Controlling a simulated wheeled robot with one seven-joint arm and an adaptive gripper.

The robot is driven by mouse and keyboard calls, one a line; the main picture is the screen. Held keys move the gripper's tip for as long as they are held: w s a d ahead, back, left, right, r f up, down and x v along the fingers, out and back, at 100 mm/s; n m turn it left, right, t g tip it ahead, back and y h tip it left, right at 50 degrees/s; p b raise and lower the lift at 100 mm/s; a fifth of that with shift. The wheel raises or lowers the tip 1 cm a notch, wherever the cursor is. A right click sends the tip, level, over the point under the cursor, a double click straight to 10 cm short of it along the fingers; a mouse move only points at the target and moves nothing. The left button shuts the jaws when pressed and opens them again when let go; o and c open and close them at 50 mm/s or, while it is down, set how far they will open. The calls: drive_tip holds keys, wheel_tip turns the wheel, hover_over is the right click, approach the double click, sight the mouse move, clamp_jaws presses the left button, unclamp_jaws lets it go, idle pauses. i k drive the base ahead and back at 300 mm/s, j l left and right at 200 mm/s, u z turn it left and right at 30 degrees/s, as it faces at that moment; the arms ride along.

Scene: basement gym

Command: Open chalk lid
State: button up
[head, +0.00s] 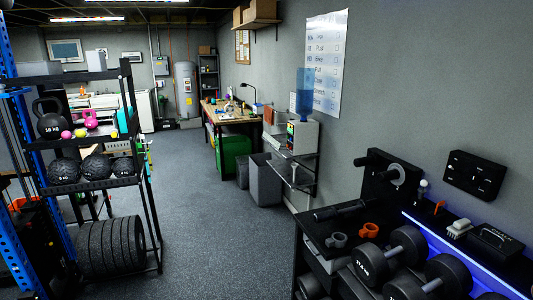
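I cannot pick out a chalk container for certain. A dark box-like item (496,240) sits at the right end of the black dumbbell rack's top (318,237), near the wall. It looks closed on top, but it is too small and dark to tell its lid or any label. A pale grey item (459,228) lies just left of it. My gripper is not in view.
Large dumbbells (407,241) fill the front of the rack. An orange collar (370,230) and a grey collar (337,240) lie on its top. A weight shelf (95,187) stands left. Dark floor (205,235) between is clear. A workbench (228,116) stands farther back.

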sight(498, 240)
drive_tip(key=z, duration=0.75)
